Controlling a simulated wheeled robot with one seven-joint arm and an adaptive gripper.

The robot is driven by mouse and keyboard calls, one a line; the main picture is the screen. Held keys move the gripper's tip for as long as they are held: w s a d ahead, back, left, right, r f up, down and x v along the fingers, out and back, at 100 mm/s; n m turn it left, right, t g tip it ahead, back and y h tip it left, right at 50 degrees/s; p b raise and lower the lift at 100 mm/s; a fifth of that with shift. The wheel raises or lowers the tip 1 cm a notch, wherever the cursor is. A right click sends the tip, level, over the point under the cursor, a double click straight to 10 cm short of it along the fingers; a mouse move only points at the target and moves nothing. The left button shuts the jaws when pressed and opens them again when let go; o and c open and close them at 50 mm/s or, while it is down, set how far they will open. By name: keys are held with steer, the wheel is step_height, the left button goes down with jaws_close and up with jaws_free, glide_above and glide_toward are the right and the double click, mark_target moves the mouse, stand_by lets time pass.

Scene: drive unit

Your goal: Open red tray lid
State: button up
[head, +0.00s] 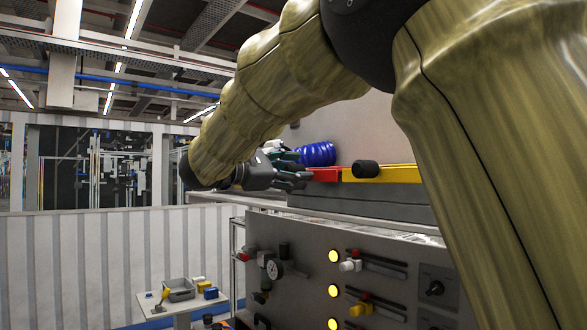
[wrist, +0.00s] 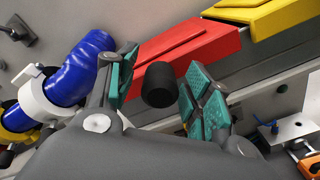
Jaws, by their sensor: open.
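The red tray lid (wrist: 190,48) is in the upper middle of the wrist view, with a black round knob (wrist: 158,85) at its near front. My gripper (wrist: 161,70) is open, its teal-padded fingers on either side of the knob. A gap shows between the knob and the right finger; contact at the left finger is hard to tell. In the head view, only a short red strip of the lid (head: 326,174) shows, to the right of my gripper (head: 290,175). The red lid looks closed.
A yellow lid (head: 385,174) with its own black knob (head: 366,169) adjoins the red one on the right. A blue coiled hose (wrist: 80,65) with a white clamp (wrist: 42,95) lies close left of my gripper. A grey panel (head: 310,270) with lamps and levers stands below.

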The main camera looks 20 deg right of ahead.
jaws_close()
